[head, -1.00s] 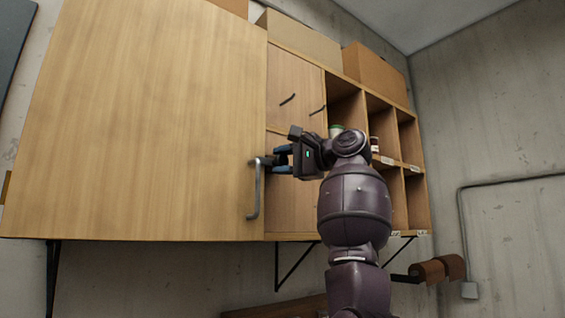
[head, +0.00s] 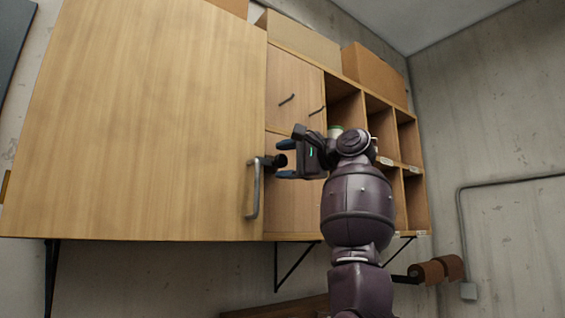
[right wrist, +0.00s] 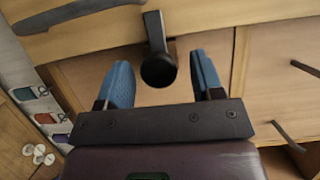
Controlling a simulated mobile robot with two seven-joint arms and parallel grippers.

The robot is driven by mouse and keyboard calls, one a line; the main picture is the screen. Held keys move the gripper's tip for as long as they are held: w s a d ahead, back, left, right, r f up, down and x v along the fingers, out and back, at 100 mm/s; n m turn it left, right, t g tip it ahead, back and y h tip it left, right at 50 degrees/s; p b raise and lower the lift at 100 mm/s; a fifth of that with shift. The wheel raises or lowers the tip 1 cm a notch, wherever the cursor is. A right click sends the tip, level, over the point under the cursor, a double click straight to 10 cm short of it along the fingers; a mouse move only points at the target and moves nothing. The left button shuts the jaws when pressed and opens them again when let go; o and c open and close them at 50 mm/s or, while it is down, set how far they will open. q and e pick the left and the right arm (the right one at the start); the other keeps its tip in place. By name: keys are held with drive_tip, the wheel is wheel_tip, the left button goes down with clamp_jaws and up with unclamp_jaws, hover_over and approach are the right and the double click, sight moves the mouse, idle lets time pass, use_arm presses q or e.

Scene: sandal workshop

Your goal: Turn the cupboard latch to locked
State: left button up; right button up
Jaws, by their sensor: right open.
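The cupboard latch (head: 271,161) is a small black part at the right edge of the large wooden door (head: 150,125), by the top of the grey bar handle (head: 254,195). In the right wrist view the latch (right wrist: 155,38) shows as a dark bar ending in a round black knob. My right gripper (head: 285,160) is open just right of the latch, its blue fingers apart. In the right wrist view the knob lies between the finger lines, near the tips, with clear gaps on both sides. My left gripper is not in view.
Smaller doors with thin dark handles (head: 287,99) are behind and right of the latch. Open cubbyholes (head: 380,125) lie further right, partly behind my right arm. Boxes (head: 375,75) stand on top. Brown rolls (head: 428,272) hang below right.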

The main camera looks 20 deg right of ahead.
drive_tip(key=b+v, duration=0.2)
drive_tip(key=v, duration=0.8)
idle(0.3)
